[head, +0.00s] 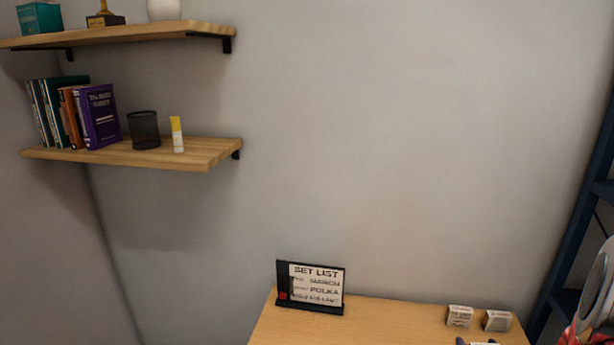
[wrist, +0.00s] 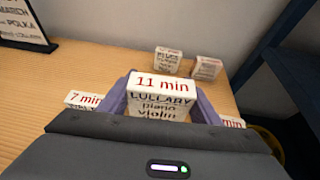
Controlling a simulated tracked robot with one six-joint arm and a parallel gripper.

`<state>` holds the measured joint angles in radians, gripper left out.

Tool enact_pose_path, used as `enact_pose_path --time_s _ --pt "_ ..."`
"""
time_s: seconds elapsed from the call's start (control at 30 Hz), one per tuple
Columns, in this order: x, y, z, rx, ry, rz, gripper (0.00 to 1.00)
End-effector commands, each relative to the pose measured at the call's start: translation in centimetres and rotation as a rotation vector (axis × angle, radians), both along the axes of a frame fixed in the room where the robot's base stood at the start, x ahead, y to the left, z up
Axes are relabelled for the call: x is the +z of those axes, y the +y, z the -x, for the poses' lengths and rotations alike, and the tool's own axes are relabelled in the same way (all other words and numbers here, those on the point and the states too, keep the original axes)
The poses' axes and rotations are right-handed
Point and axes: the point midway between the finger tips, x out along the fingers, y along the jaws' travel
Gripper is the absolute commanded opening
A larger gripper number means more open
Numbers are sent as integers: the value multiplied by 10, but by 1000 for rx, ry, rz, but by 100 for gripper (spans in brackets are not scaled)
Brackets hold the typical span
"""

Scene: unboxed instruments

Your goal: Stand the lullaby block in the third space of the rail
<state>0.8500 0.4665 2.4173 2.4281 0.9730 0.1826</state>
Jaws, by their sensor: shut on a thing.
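The lullaby block (wrist: 160,97) is white with "11 min" in red on its top and "LULLABY piano violin" on its face. My gripper (wrist: 163,110) has purple fingers, one on each side of the block, and is shut on it. In the head view only the purple tips of my gripper (head: 478,343) show at the bottom edge. Whether the block touches anything below is hidden by my gripper.
A set list sign (head: 310,285) stands at the table's back left; its third line is blurred. Two white blocks (head: 459,316) (head: 497,320) stand at the back right. A "7 min" block (wrist: 83,99) and another block (wrist: 233,122) flank my gripper, partly hidden. The wooden table (wrist: 90,65) is clear left of centre.

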Motion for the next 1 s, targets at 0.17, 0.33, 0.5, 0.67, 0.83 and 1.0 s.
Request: enact_pose_path --time_s 0.17,0.33,0.5,0.67,0.83,1.0 --pt "8 28 -14 31 -2 3 35" --pt "19 68 -34 93 -4 3 35" --pt "32 113 -52 164 -5 2 35" --pt "44 157 -66 237 -5 2 35" --pt "58 205 -77 318 -6 3 35" --pt "73 255 -85 407 -6 4 35"
